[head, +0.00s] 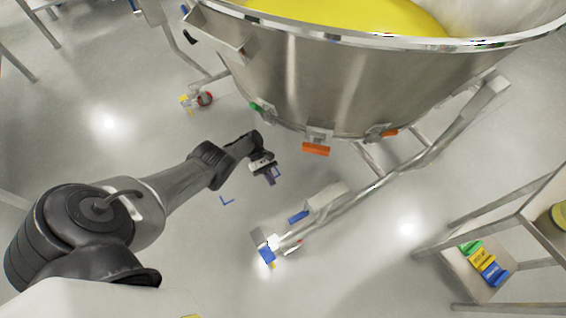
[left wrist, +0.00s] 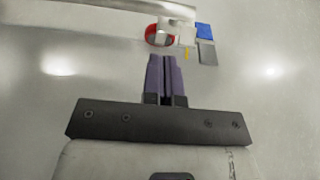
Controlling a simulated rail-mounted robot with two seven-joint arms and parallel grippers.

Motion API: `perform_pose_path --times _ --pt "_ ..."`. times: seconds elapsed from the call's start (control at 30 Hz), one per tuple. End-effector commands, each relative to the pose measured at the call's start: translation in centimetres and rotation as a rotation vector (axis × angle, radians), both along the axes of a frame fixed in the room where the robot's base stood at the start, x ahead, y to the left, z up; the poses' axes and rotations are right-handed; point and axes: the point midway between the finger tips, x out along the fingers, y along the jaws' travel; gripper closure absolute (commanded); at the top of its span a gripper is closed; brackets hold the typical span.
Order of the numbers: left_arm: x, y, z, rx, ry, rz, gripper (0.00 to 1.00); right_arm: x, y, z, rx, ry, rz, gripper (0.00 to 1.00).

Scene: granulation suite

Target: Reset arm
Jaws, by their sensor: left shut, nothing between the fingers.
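My left arm comes in from the left in the head view, stretched out over the grey floor. My left gripper (head: 271,175) hangs at its end, below and in front of the large steel bowl (head: 300,85), apart from it. In the left wrist view my left gripper (left wrist: 164,62) has its two purple fingers together, with nothing between them. My right gripper is in neither view.
The bowl holds yellow material (head: 370,15) and stands in a wheeled steel frame (head: 350,205). A caster with a red part (left wrist: 160,36) shows ahead in the left wrist view. A steel rack (head: 520,225) with coloured boxes (head: 483,262) stands at right. Open floor lies left.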

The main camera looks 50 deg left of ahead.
Motion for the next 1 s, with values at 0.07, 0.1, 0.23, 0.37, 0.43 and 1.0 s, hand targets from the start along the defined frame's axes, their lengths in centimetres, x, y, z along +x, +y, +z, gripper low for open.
perform_pose_path --times 0.07,0.1,0.23,0.37,0.43,1.0 --pt "0.0 0.3 -0.1 0.0 0.0 0.0 1.0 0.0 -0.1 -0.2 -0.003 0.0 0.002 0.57" --pt "0.0 0.4 0.0 0.0 0.0 0.0 1.0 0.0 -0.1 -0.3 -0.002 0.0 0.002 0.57" --pt "0.0 0.4 0.0 0.0 0.001 0.0 1.0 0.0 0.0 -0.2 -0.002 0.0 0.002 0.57" --pt "-0.1 0.4 0.2 0.006 -0.003 -0.008 1.0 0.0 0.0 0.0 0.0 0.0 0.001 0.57" --pt "-0.3 0.4 0.5 0.024 -0.014 -0.033 1.0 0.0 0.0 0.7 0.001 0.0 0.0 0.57" --pt "-6.7 -4.7 10.7 0.441 -0.428 -0.786 1.0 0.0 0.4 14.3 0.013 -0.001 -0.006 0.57"
